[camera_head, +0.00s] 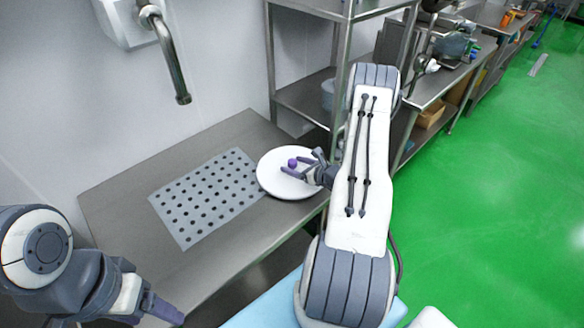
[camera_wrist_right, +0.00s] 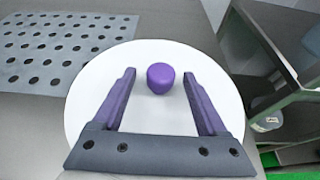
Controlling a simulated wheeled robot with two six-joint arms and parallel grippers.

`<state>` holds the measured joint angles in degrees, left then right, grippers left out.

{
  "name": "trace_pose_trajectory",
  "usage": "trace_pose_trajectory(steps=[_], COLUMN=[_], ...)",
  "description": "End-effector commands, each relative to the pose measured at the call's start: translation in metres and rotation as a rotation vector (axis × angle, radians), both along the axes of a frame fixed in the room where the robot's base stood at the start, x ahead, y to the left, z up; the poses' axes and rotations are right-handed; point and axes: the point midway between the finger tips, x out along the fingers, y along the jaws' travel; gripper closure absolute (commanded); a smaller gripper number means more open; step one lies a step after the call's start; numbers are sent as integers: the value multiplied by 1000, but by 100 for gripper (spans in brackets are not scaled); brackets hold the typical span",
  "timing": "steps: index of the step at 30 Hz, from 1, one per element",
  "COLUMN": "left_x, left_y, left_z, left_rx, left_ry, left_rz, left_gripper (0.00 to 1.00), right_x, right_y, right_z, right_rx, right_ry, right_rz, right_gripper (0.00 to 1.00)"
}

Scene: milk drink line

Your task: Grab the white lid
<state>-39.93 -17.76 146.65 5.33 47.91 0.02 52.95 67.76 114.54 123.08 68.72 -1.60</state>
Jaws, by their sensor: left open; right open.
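The white lid (camera_head: 273,178) is a round white disc with a purple knob (camera_head: 292,162) at its middle. It lies on the steel counter at the right end of a perforated plate. My right gripper (camera_head: 301,166) is over the lid with its fingers open on either side of the knob. In the right wrist view the lid (camera_wrist_right: 150,60) fills the middle, and the knob (camera_wrist_right: 160,78) stands between the open fingertips, apart from both. My left gripper (camera_head: 165,312) is low at the left, in front of the counter; its fingers are only partly distinguishable.
A perforated grey plate (camera_head: 205,200) lies on the steel counter (camera_head: 130,185), left of the lid. A tap (camera_head: 172,60) hangs from the wall above. A steel shelf rack (camera_head: 300,98) stands behind the lid. Green floor (camera_head: 480,210) is open at the right.

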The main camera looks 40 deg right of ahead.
Motion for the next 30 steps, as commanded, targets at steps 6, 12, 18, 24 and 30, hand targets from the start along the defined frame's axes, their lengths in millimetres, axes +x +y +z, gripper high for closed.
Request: trace_pose_trajectory(steps=[6,12,18,24,30], left_x=[0,0,0,0,0], left_y=[0,0,0,0,0], left_z=[4,4,4,4,2], left_rx=[0,1,1,0,0], left_ry=[0,1,1,0,0], left_rz=[0,0,0,0,0], left_gripper=[28,28,28,28,28], right_x=[13,13,13,13,13], right_y=[1,1,1,0,0], right_z=[-6,-6,-6,-5,-1], right_rx=[0,0,0,0,-1], right_ry=[1,1,0,-1,-1], right_rz=[0,0,0,-1,-1], right_gripper=[24,40,100,100,100])
